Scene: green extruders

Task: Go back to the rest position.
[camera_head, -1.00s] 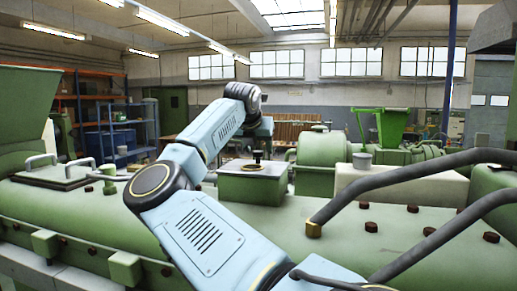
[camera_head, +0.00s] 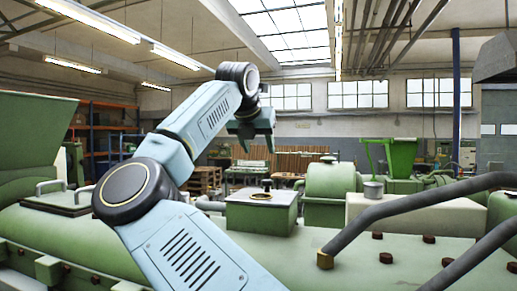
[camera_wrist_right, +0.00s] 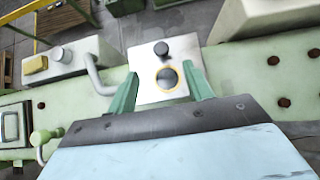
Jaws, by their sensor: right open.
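My right arm, pale blue, rises from the bottom of the head view and bends up to the right. My right gripper (camera_head: 257,146) hangs from its end with dark green fingers pointing down. It is in the air, over the green machine in the picture. In the right wrist view the two green fingers of the right gripper (camera_wrist_right: 162,72) stand apart with nothing held between them. Beyond them is a pale box top with a black knob and a yellow-ringed opening (camera_wrist_right: 167,79). My left gripper is not in view.
A long green extruder (camera_head: 70,240) with bolts and dark grey handrails (camera_head: 420,212) fills the foreground. A green block with a knob (camera_head: 262,215) stands on it. A green hopper (camera_head: 400,158) stands farther right. Air above the machine looks free.

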